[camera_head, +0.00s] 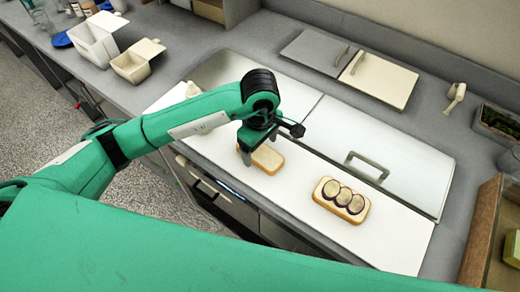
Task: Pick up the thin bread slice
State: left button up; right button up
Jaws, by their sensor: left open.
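A plain bread slice (267,159) lies flat on the white board (300,215). My left gripper (246,153) points down at the slice's left end, with its fingers close to the bread. The gripper is open, and part of the slice's left end is hidden behind it. I cannot tell whether the fingers touch the bread. A second bread slice (325,205), topped with dark-rimmed round slices (343,196), lies further right on the board. My right gripper is not in view.
Two metal lids (377,147) with a handle lie behind the board. Cutting boards (378,79) lie at the back. White containers (130,66) stand at the upper left. A wooden crate (482,240) stands at the right edge. The board's front right part is clear.

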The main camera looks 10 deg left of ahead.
aim_at(260, 152)
pick_arm(q)
jog(key=shift+f, duration=0.8)
jog(key=shift+c, duration=0.2)
jog(key=c, duration=1)
jog(key=shift+r, duration=0.15)
jog(key=shift+c, duration=0.2)
jog(key=shift+r, duration=0.2)
notch_tip(260, 152, up, 19)
jog(key=b, duration=0.2)
jog(key=shift+r+b, duration=0.15)
jog(key=shift+b, duration=0.2)
